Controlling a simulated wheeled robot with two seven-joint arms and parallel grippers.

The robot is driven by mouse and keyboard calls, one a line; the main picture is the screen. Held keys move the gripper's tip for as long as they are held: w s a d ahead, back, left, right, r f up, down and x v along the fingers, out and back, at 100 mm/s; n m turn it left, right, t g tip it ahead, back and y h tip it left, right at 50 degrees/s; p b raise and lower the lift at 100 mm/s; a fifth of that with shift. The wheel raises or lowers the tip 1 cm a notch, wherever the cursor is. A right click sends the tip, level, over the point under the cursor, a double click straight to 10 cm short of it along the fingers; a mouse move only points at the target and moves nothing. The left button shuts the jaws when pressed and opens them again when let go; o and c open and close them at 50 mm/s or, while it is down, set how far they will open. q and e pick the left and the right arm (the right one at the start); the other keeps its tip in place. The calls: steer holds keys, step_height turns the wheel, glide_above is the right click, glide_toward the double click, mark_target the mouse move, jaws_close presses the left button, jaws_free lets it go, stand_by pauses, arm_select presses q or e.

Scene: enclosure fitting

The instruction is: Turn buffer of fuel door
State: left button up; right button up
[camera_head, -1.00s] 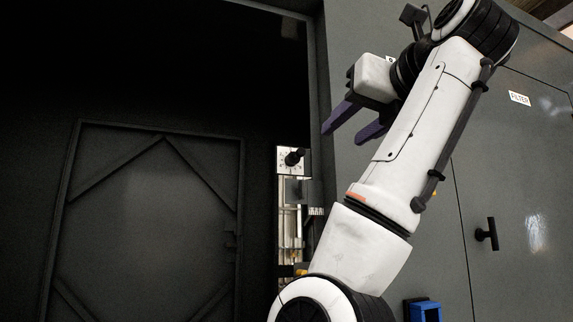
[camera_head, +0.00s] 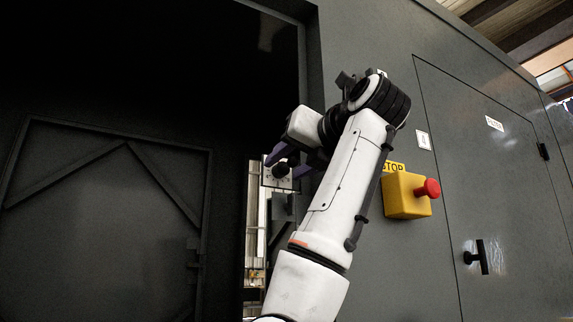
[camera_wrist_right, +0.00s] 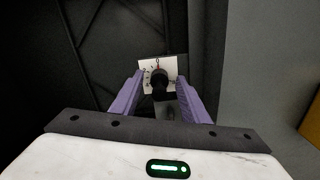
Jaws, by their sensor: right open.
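A black rotary knob (camera_head: 281,169) sits on a small white dial plate (camera_head: 267,180) beside the dark doorway. My right gripper (camera_head: 284,162) has purple fingers and is at the knob. In the right wrist view, the right gripper (camera_wrist_right: 160,79) is open, with one finger on each side of the knob. I cannot tell whether either finger touches it. My left gripper is not in view.
A yellow box with a red stop button (camera_head: 408,196) is on the grey wall right of my arm. A grey cabinet door (camera_head: 490,160) with a black handle (camera_head: 477,257) is farther right. A dark braced door (camera_head: 105,220) stands at the left.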

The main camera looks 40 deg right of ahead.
steer(key=shift+w+d, duration=0.1)
steer(key=shift+w, duration=0.35)
jaws_close()
